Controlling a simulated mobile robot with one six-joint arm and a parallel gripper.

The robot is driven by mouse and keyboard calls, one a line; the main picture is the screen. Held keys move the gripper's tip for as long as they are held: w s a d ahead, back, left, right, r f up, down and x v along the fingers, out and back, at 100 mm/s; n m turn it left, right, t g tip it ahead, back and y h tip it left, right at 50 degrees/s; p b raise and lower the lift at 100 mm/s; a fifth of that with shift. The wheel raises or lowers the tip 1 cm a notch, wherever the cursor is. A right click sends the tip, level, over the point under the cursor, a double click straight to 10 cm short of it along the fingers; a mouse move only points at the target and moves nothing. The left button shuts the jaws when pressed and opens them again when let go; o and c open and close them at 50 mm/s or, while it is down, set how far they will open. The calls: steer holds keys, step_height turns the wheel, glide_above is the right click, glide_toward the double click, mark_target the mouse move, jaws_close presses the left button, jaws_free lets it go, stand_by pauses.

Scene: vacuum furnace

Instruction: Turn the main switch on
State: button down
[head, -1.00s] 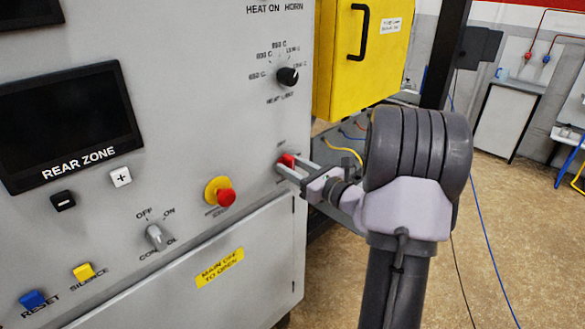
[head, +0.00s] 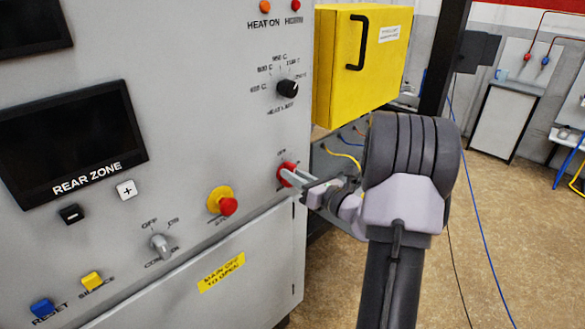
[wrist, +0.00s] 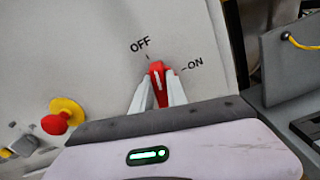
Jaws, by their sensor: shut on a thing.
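The main switch is a red rotary knob (head: 286,172) low at the right edge of the grey panel, partly hidden by my fingers in the head view. In the wrist view the red knob (wrist: 157,80) stands between my two pale fingers, with a white line on it. The line points up towards a spot near the OFF mark (wrist: 140,45); the ON mark (wrist: 191,66) is to its right. My gripper (head: 290,178) is shut on the knob, one finger on each side. It also shows in the wrist view (wrist: 157,95).
A red emergency button on a yellow base (head: 222,202) is left of the switch. A grey control selector (head: 160,246) sits lower left. A yellow box (head: 362,62) juts out above right. Open floor lies to the right.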

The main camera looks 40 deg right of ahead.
steer(key=m+p, duration=0.4)
steer(key=p, duration=0.1)
steer(key=shift+d+r+m, duration=0.1)
steer(key=shift+r+m, duration=0.1)
steer(key=shift+m, duration=0.1)
steer(key=m+p, duration=0.3)
steer(key=p, duration=0.1)
steer(key=shift+d+f+m+p, duration=0.1)
steer(key=shift+m+p, duration=0.2)
steer(key=m+p, duration=0.3)
steer(key=m, duration=0.1)
steer(key=shift+f+p, duration=0.2)
steer(key=shift+p, duration=0.15)
steer(key=shift+f+m+p, duration=0.25)
steer(key=shift+m+p, duration=0.7)
steer(key=shift+m, duration=0.55)
steer(key=c, duration=1.3)
jaws_free()
